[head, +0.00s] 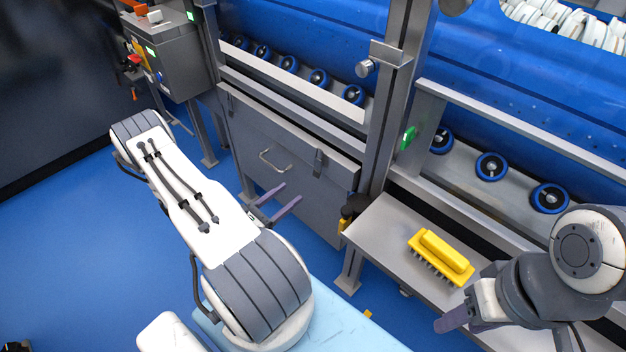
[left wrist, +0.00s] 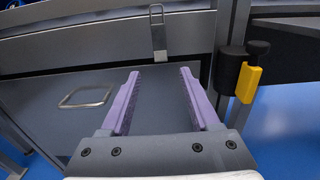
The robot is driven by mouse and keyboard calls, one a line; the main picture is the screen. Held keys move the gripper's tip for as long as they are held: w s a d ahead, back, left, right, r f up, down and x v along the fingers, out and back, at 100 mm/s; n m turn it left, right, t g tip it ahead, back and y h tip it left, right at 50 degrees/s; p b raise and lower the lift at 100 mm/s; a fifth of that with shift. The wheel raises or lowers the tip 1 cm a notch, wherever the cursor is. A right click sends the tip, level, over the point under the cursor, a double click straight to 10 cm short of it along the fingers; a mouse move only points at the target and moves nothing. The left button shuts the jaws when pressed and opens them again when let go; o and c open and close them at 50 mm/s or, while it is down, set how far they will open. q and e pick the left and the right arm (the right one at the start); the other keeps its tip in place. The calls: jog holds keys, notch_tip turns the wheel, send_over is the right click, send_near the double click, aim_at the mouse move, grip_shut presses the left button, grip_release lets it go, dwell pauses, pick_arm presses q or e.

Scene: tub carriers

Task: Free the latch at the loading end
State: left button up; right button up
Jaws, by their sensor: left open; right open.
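A small grey metal latch (head: 319,162) sits at the upper right of a grey front panel (head: 262,130) under the blue machine. In the left wrist view the latch (left wrist: 159,38) has a wire loop at its top and hangs over the panel's upper seam. My left gripper (head: 284,193) is open and empty in front of the panel, lower than the latch and apart from it. In the left wrist view the latch shows beyond and between the purple fingers (left wrist: 160,75). My right gripper (head: 452,319) is open at the lower right, away from the latch, its fingers partly hidden.
A bar handle (head: 274,161) is on the panel, left of the latch. A black and yellow fitting (left wrist: 248,80) stands right of the panel. A yellow brush (head: 440,256) lies on the metal shelf near my right gripper. A control box (head: 170,60) stands back left.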

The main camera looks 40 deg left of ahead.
aim_at(316, 173)
pick_arm(q)
jog(key=w, duration=1)
jog(key=shift+w+d, duration=0.1)
jog(key=shift+d, duration=0.3)
jog(key=shift+c, duration=0.3)
grip_shut()
